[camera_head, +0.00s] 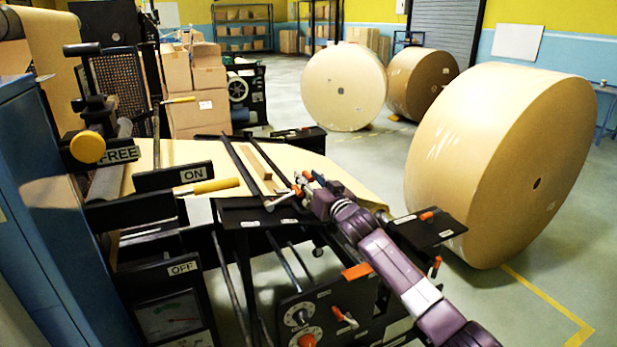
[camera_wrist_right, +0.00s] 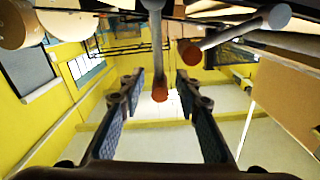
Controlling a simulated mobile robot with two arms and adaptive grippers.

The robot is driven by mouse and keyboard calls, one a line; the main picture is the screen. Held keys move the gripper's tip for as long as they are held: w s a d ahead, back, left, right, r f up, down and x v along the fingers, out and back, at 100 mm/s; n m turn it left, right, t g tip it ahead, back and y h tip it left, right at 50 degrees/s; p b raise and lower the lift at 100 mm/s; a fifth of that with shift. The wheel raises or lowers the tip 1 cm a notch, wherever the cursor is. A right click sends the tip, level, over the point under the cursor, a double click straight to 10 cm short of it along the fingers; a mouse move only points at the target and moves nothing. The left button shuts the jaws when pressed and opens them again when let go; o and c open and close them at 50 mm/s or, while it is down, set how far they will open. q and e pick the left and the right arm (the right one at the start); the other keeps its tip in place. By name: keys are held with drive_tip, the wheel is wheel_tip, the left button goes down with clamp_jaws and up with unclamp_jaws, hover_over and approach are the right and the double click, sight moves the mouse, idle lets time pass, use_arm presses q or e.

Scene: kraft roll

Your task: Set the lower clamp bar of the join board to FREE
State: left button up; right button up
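The join board (camera_head: 249,213) is a dark frame at mid-picture in the head view, with long dark bars and a wooden strip (camera_head: 259,162) over the brown paper. I cannot tell which bar is the lower clamp bar, and no setting label is readable beside it. Red-tipped levers (camera_head: 283,199) sit at its right end. My right gripper (camera_head: 305,188) is beside these levers. In the right wrist view my right gripper (camera_wrist_right: 159,79) is open. A grey rod with a red tip (camera_wrist_right: 160,93) shows between its fingers, with no visible grip on it. My left gripper is not in view.
A FREE plate (camera_head: 119,154), an ON plate (camera_head: 193,174) and an OFF plate (camera_head: 182,268) are on the machine at left. A control panel (camera_head: 324,316) with knobs is below the board.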

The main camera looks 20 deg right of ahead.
drive_tip(key=shift+c, duration=0.4)
clamp_jaws()
